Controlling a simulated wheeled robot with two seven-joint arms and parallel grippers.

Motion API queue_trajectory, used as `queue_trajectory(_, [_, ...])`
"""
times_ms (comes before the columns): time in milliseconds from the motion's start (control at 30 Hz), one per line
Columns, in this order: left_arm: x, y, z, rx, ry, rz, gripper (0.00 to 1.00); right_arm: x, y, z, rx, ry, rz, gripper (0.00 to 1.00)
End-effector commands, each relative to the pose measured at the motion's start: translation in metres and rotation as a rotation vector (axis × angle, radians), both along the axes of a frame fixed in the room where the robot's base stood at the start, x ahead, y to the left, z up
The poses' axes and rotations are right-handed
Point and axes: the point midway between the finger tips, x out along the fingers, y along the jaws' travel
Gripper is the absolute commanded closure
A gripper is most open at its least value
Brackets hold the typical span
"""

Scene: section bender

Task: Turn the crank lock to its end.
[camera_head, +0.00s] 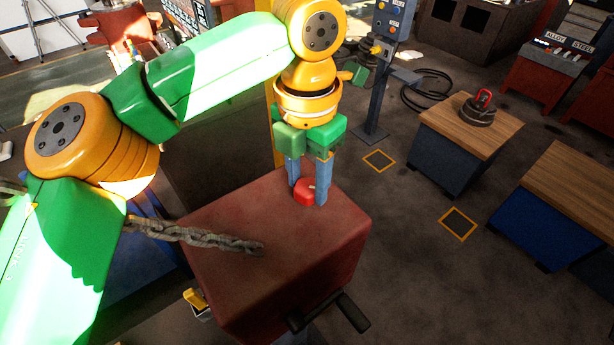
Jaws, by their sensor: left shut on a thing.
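A small red knob (305,192), which looks like the crank lock, sits on top of a dark red box-shaped housing (290,225) near its far edge. My left gripper (308,190) points down from above, with its blue fingers on either side of the knob, shut on it. The fingers hide part of the knob's sides. A black crank handle (343,312) sticks out low on the near right side of the housing. My right gripper is not in view.
A heavy chain (195,234) lies across the housing top from the left. A blue-grey post with buttons (380,70) stands behind. Wood-topped benches (467,130) are at the right, one holding a dark round object with a red handle (480,107). Floor between is mostly clear.

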Motion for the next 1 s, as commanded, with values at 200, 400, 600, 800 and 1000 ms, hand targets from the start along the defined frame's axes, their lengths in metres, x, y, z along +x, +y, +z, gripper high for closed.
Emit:
queue_trajectory(200, [0.0003,-0.0003,0.0007,-0.001,-0.002,-0.103,1.00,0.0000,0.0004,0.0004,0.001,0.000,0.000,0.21])
queue_trajectory(400, [0.0002,-0.0003,0.0007,-0.001,-0.003,-0.153,1.00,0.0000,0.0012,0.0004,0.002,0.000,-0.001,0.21])
queue_trajectory(600, [0.0002,-0.0004,0.0007,-0.001,-0.003,-0.171,1.00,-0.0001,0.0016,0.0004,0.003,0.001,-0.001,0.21])
queue_trajectory(800, [0.0002,-0.0004,0.0007,-0.002,-0.002,-0.171,1.00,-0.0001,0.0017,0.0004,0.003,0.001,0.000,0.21])
queue_trajectory(1000, [0.0000,-0.0004,0.0007,-0.001,-0.002,-0.171,0.29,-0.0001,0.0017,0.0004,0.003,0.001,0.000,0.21])
